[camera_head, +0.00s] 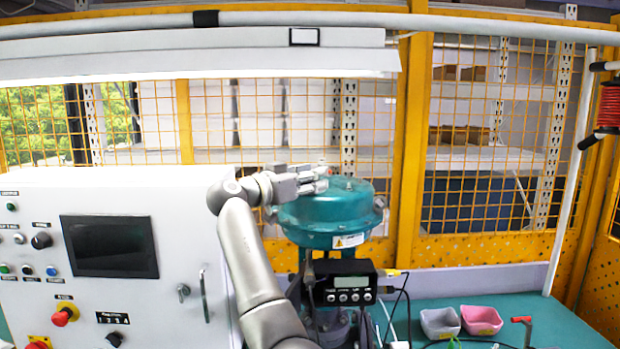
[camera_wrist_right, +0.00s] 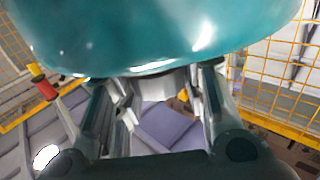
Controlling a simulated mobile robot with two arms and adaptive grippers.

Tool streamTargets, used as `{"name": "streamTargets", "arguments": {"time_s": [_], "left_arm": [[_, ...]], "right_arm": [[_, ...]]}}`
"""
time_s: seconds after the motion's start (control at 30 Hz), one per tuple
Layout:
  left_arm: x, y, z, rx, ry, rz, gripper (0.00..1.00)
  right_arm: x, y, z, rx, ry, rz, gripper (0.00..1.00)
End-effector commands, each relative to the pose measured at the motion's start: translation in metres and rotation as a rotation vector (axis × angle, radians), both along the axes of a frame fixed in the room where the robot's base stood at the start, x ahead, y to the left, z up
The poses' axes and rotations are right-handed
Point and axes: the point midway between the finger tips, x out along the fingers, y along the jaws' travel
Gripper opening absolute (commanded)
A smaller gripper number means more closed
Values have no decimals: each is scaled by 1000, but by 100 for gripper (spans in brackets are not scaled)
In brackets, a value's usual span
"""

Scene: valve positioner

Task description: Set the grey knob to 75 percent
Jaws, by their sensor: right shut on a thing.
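My right gripper (camera_head: 318,180) is at the top of the teal valve actuator (camera_head: 335,212) in the head view, its fingers pointing right. In the right wrist view the teal dome (camera_wrist_right: 165,35) fills the top. The two fingers of my right gripper (camera_wrist_right: 157,82) stand either side of a pale grey piece, which I take to be the grey knob (camera_wrist_right: 158,87), and are shut on it. The knob's scale and setting cannot be read. The knob is hidden in the head view. My left gripper is not in view.
A black positioner box (camera_head: 343,283) with buttons and cables sits below the actuator. A white control panel (camera_head: 120,195) stands left. A grey bin (camera_head: 440,322) and a pink bin (camera_head: 482,320) rest on the teal table (camera_head: 548,316). Yellow mesh fencing (camera_head: 408,130) runs behind.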

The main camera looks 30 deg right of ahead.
Motion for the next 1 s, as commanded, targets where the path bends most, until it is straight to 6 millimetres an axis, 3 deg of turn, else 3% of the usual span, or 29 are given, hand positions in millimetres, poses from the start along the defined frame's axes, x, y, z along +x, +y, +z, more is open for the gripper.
{"name": "streamTargets", "arguments": {"time_s": [0.03,0.07,0.2,0.63,1.0], "left_arm": [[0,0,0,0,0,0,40],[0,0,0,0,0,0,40],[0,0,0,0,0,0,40],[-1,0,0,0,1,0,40],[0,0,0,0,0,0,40]], "right_arm": [[0,0,-3,5,3,0,15],[0,0,-3,5,3,0,42],[0,0,-2,3,3,0,60],[-1,8,-1,1,0,2,61],[-18,80,-2,2,3,4,61]]}}
